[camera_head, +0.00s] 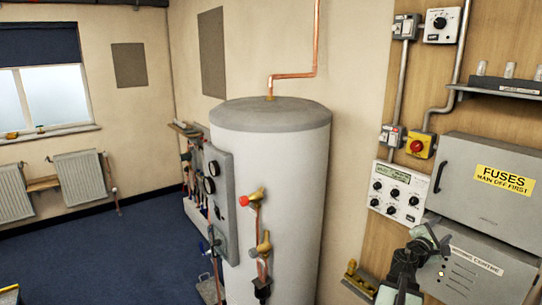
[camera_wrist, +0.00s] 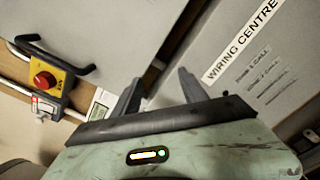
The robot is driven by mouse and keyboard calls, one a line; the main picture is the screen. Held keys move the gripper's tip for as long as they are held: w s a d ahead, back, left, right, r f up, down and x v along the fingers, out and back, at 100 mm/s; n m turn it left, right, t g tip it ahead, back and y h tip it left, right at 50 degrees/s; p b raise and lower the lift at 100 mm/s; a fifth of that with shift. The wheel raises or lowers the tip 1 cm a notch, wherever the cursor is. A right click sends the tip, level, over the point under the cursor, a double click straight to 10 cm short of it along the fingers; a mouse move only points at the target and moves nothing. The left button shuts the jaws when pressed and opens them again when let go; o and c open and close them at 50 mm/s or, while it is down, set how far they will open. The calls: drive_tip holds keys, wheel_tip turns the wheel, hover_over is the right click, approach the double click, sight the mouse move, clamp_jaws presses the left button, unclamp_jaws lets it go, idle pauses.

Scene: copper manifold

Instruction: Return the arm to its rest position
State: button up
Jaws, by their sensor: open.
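My gripper (camera_head: 428,240) is at the lower right in the head view, in front of the grey boxes on the wooden board. In the wrist view my gripper (camera_wrist: 160,92) shows two dark fingers spread apart with nothing between them. A grey box labelled "WIRING CENTRE" (camera_wrist: 280,75) fills the right of the wrist view, close behind the fingers. The same wiring centre (camera_head: 470,275) is partly hidden by my gripper in the head view. I cannot tell whether the fingers touch it.
A grey fuse box (camera_head: 495,205) with a black handle is above the wiring centre. A control panel (camera_head: 398,192) and a red and yellow switch (camera_head: 419,146) are to its left. A large cylinder (camera_head: 285,170) with valves stands mid-view. Blue floor (camera_head: 100,250) is open at left.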

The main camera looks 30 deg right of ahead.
drive_tip(key=w+a+f+m+t+y+b, duration=0.1)
drive_tip(key=w+a+f+m+y, duration=0.3)
drive_tip(key=w+a+f, duration=0.7)
drive_tip(key=w+a+f+m+y+b, duration=0.2)
drive_tip(key=w+a+f+m+y, duration=0.4)
drive_tip(key=w+a, duration=0.95)
drive_tip(key=w+a+f+y, duration=0.1)
drive_tip(key=a+f, duration=0.2)
drive_tip(key=a, duration=0.4)
drive_tip(key=w+a+f+y+b, duration=0.1)
drive_tip(key=a+f, duration=0.1)
drive_tip(key=a, duration=0.5)
drive_tip(key=w+a+f+y, duration=0.1)
drive_tip(key=a+f, duration=0.2)
drive_tip(key=a, duration=0.4)
drive_tip(key=s+a+f+g+y, duration=0.1)
drive_tip(key=a+f+y, duration=0.1)
drive_tip(key=a, duration=1)
drive_tip(key=s+a+f+g+y, duration=0.1)
drive_tip(key=s+a+y, duration=0.1)
drive_tip(key=a, duration=1.1)
drive_tip(key=shift+f+y+b, duration=0.35)
drive_tip(key=shift+y+b, duration=0.1)
drive_tip(key=shift+y, duration=0.05)
drive_tip(key=shift+s, duration=0.1)
